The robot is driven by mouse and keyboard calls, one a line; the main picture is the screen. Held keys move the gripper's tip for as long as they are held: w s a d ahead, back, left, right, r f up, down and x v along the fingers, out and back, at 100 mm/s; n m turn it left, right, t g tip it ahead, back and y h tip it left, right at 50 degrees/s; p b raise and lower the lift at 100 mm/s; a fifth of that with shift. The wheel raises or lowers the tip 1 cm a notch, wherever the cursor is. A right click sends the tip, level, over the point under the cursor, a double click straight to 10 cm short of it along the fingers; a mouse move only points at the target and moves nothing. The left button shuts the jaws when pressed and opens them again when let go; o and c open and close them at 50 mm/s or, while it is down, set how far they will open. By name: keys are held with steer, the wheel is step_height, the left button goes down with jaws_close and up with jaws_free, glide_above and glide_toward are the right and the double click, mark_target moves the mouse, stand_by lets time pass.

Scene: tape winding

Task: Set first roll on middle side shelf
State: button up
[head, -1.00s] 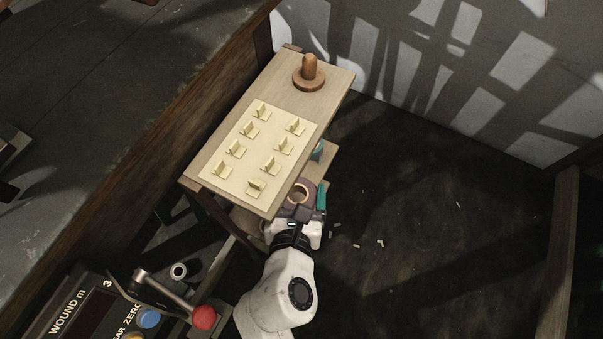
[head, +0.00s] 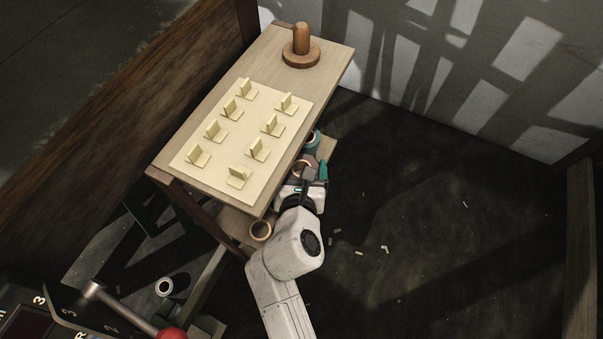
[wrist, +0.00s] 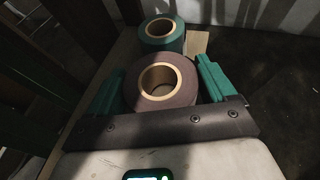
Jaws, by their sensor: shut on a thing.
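A brown tape roll (wrist: 184,92) with a pale core sits between the teal fingers of my gripper (wrist: 160,80) in the wrist view. My gripper is shut on it. In the head view my gripper (head: 304,178) and the brown roll (head: 301,166) are at the right side of the wooden side shelf unit, below its top board (head: 210,115). A teal roll (wrist: 162,42) stands just beyond the held roll on a pale wooden shelf board (wrist: 197,43). The teal roll also shows in the head view (head: 313,140), partly hidden by the top board. I cannot tell whether the held roll touches the board.
The top board carries a cream sheet (head: 220,145) with several upright tabs and a wooden peg on a round base (head: 302,48). A tan ring (head: 261,230) lies on a lower board. A grey roll (head: 164,287) is at lower left. The floor at right is mostly clear.

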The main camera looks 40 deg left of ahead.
steer(key=shift+f, duration=0.45)
steer(key=shift+r, duration=0.1)
steer(key=o, duration=1)
steer(key=shift+s+d+r, duration=0.2)
steer(key=shift+s, duration=0.05)
steer(key=p+v, duration=0.5)
steer(key=v, duration=0.6)
steer(key=shift+s, duration=0.15)
steer(key=shift+d+f, duration=0.1)
steer(key=shift+d, duration=0.05)
